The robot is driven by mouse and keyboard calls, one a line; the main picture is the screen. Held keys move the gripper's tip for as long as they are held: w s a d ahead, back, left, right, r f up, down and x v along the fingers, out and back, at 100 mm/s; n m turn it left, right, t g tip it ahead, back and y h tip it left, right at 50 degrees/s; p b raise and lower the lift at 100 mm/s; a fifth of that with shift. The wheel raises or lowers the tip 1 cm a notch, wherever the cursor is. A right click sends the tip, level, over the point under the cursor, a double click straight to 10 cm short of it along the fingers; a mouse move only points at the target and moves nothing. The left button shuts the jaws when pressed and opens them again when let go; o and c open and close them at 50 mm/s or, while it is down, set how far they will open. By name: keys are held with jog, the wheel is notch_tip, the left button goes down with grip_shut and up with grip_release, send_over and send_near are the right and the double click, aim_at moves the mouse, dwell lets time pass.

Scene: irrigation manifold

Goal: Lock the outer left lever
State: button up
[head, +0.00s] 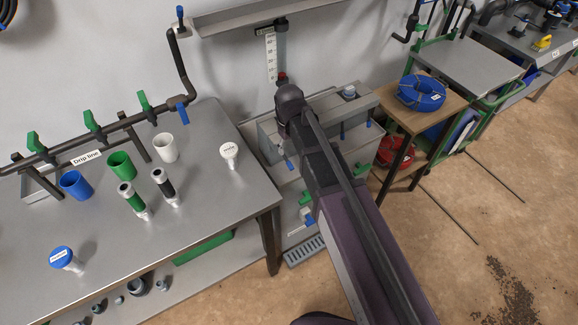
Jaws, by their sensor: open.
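Three green levers stand up from the dark manifold pipe along the back of the bench. The outer left lever (33,142) is at the far left, the middle lever (92,121) is above the "Drip line" label (87,158), and the right lever (144,102) is nearer the corner. All three point upward, slightly tilted. A blue lever (182,113) sits at the pipe's right end. I cannot tell whether any lock is fitted on the left lever. My arm reaches up the middle of the view, well right of these levers. My gripper is not visible.
A grey tank (265,140) stands behind my arm. A wooden stand (450,103) is to the right.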

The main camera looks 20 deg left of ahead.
aim_at(289, 162)
jog(key=shift+f+b, duration=3.65)
jog(key=shift+f, duration=0.35)
grip_shut()
